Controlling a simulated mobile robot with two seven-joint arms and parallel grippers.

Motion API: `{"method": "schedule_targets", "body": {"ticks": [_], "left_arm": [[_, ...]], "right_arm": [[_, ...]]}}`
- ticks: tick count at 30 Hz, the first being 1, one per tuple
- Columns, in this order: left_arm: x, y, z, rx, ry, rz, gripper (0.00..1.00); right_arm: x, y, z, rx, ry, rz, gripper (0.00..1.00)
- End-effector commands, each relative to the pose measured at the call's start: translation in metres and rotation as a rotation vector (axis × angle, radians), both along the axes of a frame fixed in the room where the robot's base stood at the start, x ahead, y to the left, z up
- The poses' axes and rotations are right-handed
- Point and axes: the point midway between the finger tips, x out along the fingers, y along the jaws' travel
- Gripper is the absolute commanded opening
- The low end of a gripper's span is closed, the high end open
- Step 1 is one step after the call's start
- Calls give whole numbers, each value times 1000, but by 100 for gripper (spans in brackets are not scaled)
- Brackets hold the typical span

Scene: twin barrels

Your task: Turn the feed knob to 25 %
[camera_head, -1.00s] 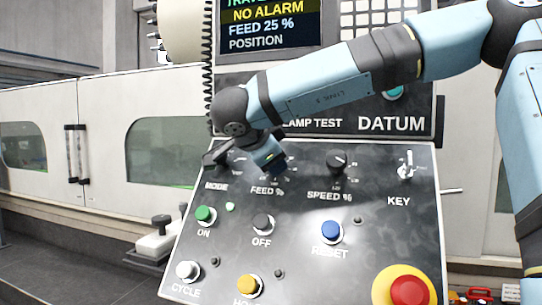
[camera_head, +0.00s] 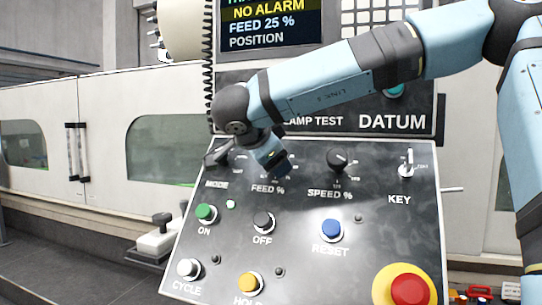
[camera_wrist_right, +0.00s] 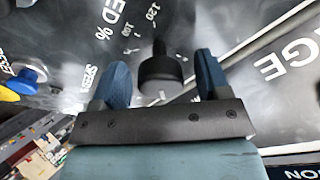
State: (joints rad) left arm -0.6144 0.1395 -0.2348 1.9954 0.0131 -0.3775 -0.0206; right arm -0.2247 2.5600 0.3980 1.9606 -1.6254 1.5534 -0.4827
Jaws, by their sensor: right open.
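The feed knob is a black knob (camera_wrist_right: 160,70) in the right wrist view, with dial numbers such as 100 and 120 beside it. My right gripper (camera_wrist_right: 158,80) is open, with one blue finger on each side of the knob and visible gaps to both. In the head view my right gripper (camera_head: 279,166) hides the knob above the FEED % label (camera_head: 268,189). The screen (camera_head: 270,22) reads FEED 25 % and NO ALARM. My left gripper is not in view.
The black speed knob (camera_head: 338,160) and the key switch (camera_head: 406,170) are to the right on the same panel. The mode switch (camera_head: 217,154) is close on the left. Below are several coloured buttons and a large red emergency button (camera_head: 409,288).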

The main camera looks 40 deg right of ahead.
Motion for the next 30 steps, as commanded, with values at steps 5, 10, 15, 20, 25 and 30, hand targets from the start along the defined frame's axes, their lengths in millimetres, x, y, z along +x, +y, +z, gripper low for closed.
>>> {"method": "schedule_targets", "body": {"ticks": [5, 10, 15, 20, 25, 30], "left_arm": [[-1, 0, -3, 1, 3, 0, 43], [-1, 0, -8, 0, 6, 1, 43], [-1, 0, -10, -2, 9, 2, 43], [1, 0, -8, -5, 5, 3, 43], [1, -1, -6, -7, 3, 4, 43], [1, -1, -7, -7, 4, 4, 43]], "right_arm": [[-2, 8, 5, 1, -1, 1, 70], [-12, 33, 21, 1, -2, 2, 70], [-24, 64, 43, 2, -1, 2, 70], [-34, 88, 61, 1, -1, 2, 70], [-40, 104, 71, 1, 1, 0, 70], [-43, 108, 75, 0, 1, 0, 70]]}}
